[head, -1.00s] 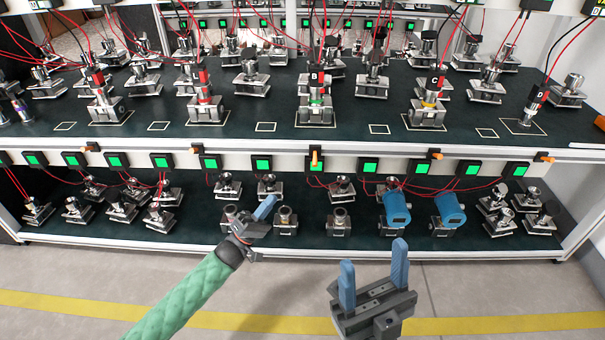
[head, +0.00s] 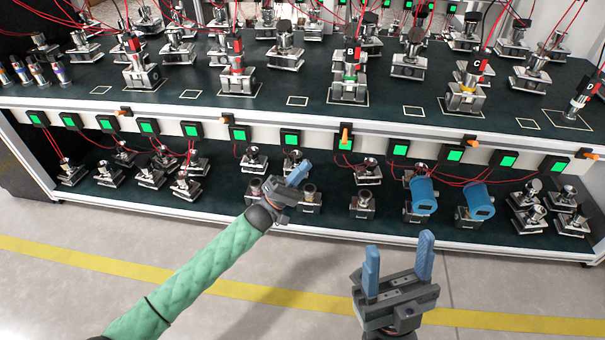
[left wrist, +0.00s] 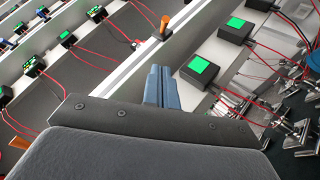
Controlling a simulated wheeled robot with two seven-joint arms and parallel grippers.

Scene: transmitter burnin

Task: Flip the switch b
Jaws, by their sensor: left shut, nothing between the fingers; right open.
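The switch below the station labelled B (head: 350,76) is a small orange lever (head: 345,134) on the front edge of the upper shelf. It stands upright in the picture. An upright orange lever (left wrist: 165,26), which looks like the same one, shows in the left wrist view beyond my fingertips. My left gripper (head: 301,173) is shut and empty, below and left of the lever, apart from it. Its blue fingers (left wrist: 161,80) are pressed together in the left wrist view. My right gripper (head: 399,264) is open and empty, in front of the shelves over the floor.
Other orange levers (head: 471,140) along the shelf edge (head: 270,119) lie more sideways. Green-lit black boxes (head: 291,138) hang below that edge. Metal fittings and two blue transmitters (head: 424,195) stand on the lower shelf. The floor in front is clear, with a yellow stripe (head: 215,282).

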